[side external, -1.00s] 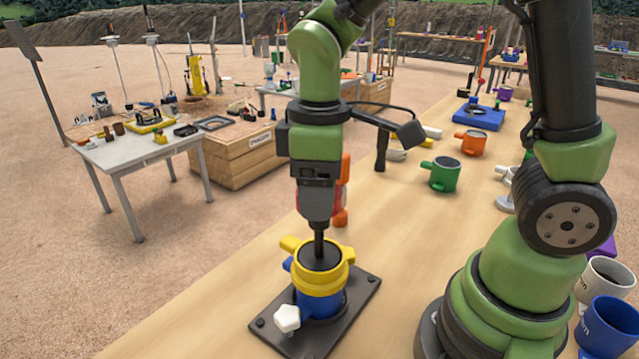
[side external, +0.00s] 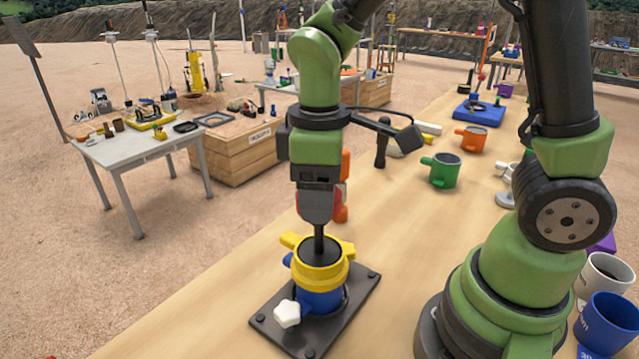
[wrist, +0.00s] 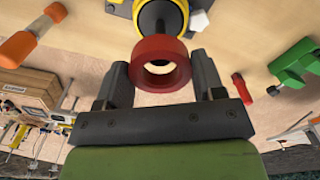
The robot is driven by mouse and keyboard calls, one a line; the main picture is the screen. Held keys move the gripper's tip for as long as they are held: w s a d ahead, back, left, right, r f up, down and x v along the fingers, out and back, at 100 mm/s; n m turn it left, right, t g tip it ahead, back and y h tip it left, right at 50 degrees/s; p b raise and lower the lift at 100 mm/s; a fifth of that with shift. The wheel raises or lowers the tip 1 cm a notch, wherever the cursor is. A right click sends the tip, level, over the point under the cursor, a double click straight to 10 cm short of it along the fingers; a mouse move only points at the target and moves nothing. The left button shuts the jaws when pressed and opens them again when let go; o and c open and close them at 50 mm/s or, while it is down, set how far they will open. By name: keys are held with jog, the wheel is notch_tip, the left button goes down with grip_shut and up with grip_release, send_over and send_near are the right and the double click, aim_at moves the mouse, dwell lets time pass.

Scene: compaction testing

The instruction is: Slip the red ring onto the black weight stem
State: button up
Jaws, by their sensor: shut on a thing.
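The red ring (wrist: 160,62) is held between the two jaws of my gripper (wrist: 162,78) in the wrist view. The black weight stem (side external: 319,240) stands upright in a yellow collar (side external: 320,275) on a blue mould (side external: 322,300) in the side view. My gripper (side external: 317,215) points down directly over the stem, close to its top as seen from there. The ring is mostly hidden by my gripper in the side view. In the wrist view the stem and weight (wrist: 157,18) lie just beyond the ring.
The mould is on a dark baseplate (side external: 262,322) with a white knob (side external: 287,313). An orange tool (side external: 344,165) lies behind my gripper. A green mug (side external: 443,171) and an orange mug (side external: 471,139) stand farther back. The bench left of the baseplate is clear.

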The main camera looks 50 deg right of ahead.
jog(key=shift+f, duration=0.2)
jog(key=o, duration=1.2)
jog(key=shift+r, duration=2.5)
notch_tip(320, 180, up, 10)
